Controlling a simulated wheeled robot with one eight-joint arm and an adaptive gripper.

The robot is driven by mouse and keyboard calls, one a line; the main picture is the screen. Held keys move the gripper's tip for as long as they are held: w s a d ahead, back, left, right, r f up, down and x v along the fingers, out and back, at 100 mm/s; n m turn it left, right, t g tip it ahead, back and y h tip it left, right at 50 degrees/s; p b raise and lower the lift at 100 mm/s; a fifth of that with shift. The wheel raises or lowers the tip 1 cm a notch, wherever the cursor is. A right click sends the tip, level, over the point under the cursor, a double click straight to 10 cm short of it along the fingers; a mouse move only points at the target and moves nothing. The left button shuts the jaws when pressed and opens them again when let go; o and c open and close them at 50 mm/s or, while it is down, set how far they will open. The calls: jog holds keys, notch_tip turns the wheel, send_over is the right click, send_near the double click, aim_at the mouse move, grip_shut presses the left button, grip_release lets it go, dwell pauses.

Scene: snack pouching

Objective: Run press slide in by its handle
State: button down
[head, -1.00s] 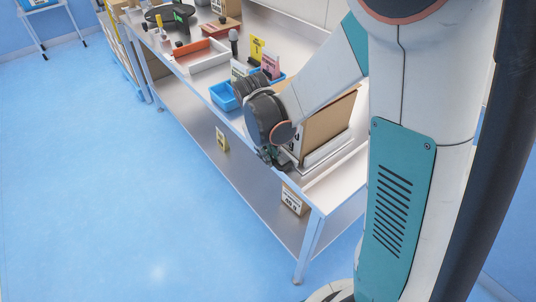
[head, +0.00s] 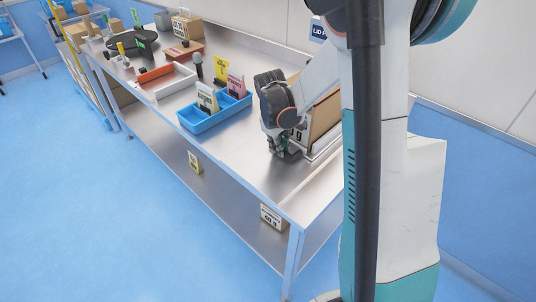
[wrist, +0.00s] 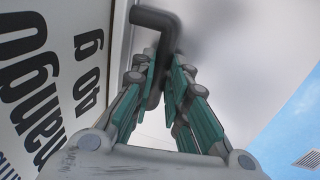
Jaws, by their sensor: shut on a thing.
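A white face with large black print, including "40 g" (wrist: 88,75), stands to the left of the fingers. The slide's body is mostly hidden behind my arm in the head view.
A blue divided bin (head: 213,117) with upright cards stands left of my gripper. Farther along are an orange-and-white tray (head: 165,80) and a dark round stand (head: 130,42). The table's front edge (head: 225,172) is near; the tabletop between is clear.

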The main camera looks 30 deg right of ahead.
jog(key=w+d, duration=0.1)
jog(key=d, duration=0.2)
jog(key=w+d, duration=0.1)
jog(key=d, duration=0.3)
jog(key=w+d, duration=0.1)
jog(key=d, duration=0.2)
jog(key=shift+w+d, duration=0.3)
jog(key=shift+d, duration=0.1)
jog(key=c, duration=1.6)
grip_release()
jog(key=shift+d, duration=0.2)
jog(key=shift+o, duration=0.2)
jog(key=shift+a, duration=0.1)
jog(key=shift+a+r, duration=0.1)
jog(key=shift+r, duration=0.2)
jog(key=r, duration=0.3)
jog(key=a+r, duration=0.1)
jog(key=r, duration=0.3)
jog(key=a+r, duration=0.1)
jog(key=r, duration=0.3)
jog(key=shift+s+r, duration=0.1)
jog(key=shift+s, duration=0.25)
